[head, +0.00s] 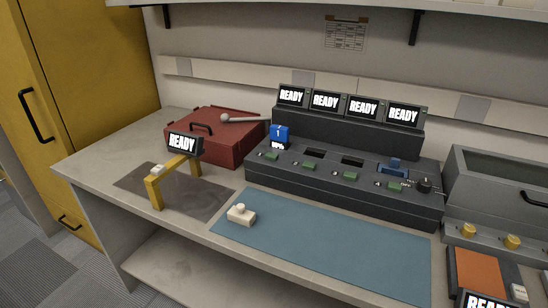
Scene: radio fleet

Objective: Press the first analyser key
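A dark console (345,194) stands on the bench, with a row of small screens reading READY along its raised back. Several green keys run along its front slope; the leftmost green key (270,156) is in front of a blue unit marked 1 (279,134), which stands upright in the leftmost slot. A yellow arch (155,192) with its own READY screen (183,143) stands to the left on a dark mat, with a pale button on top. No label shows which key is the analyser's. Neither of my grippers is in view.
A cream block with a knob (241,215) sits on the blue mat (330,243). A red case (222,141) is behind the arch. A grey bin (500,180) and an orange-topped device (475,272) are at the right. A shelf overhangs the back. The blue mat is mostly clear.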

